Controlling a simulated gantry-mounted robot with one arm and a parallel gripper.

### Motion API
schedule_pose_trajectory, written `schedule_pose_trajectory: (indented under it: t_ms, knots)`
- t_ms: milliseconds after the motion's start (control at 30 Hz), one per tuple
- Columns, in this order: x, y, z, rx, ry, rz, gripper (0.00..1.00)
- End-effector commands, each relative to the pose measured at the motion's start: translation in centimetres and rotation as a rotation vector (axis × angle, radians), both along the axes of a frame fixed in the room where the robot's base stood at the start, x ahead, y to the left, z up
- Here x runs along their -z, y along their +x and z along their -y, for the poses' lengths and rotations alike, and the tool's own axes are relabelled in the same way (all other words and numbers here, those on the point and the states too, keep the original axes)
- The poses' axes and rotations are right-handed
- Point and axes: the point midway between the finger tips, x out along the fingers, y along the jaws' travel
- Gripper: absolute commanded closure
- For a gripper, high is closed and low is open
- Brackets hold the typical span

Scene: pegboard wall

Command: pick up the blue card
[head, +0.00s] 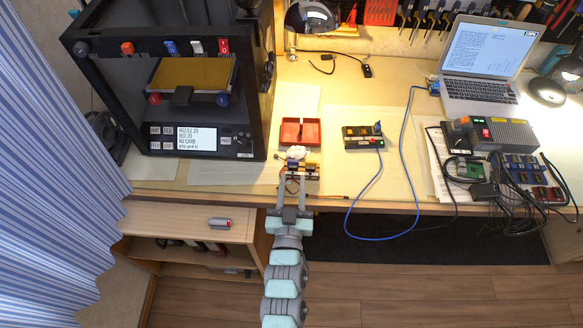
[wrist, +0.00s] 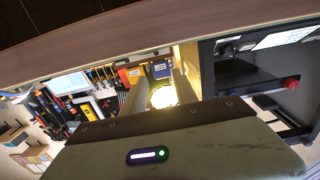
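My gripper (head: 294,182) is at the table's front edge, well below and to the right of the blue card. Its two fingers are apart, with nothing visibly held between them. In the wrist view the open fingers (wrist: 160,88) point at a bright lamp. I cannot make out the blue card in the wrist view.
The black printer frame (head: 100,110) surrounds a yellow build plate (head: 190,76). A red tray (head: 300,131) and a small electronics board lie just beyond my gripper. A blue cable (head: 402,130) loops over the table edge. A laptop (head: 480,60) and a cable-strewn device stand at the right.

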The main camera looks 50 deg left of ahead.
Motion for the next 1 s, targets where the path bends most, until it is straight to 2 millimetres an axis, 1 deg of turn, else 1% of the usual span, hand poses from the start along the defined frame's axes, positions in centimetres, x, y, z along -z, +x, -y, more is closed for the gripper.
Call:
schedule_pose_trajectory:
  t_ms: [33, 267, 333, 600, 867, 1000]
  knots:
    - [0.0, 0.6, -0.5, 0.0, 0.002, 0.002, 0.65]
    - [0.0, 1.6, -1.6, -0.001, 0.003, 0.004, 0.65]
    - [-0.1, 2.1, -2.1, -0.002, 0.005, 0.006, 0.65]
    - [0.0, 4.7, -4.5, 0.0, 0.003, 0.004, 0.65]
    - [0.0, 4.9, -4.6, 0.001, 0.003, 0.002, 0.65]
    - [-0.1, 4.9, -4.6, 0.001, 0.003, 0.002, 0.77]
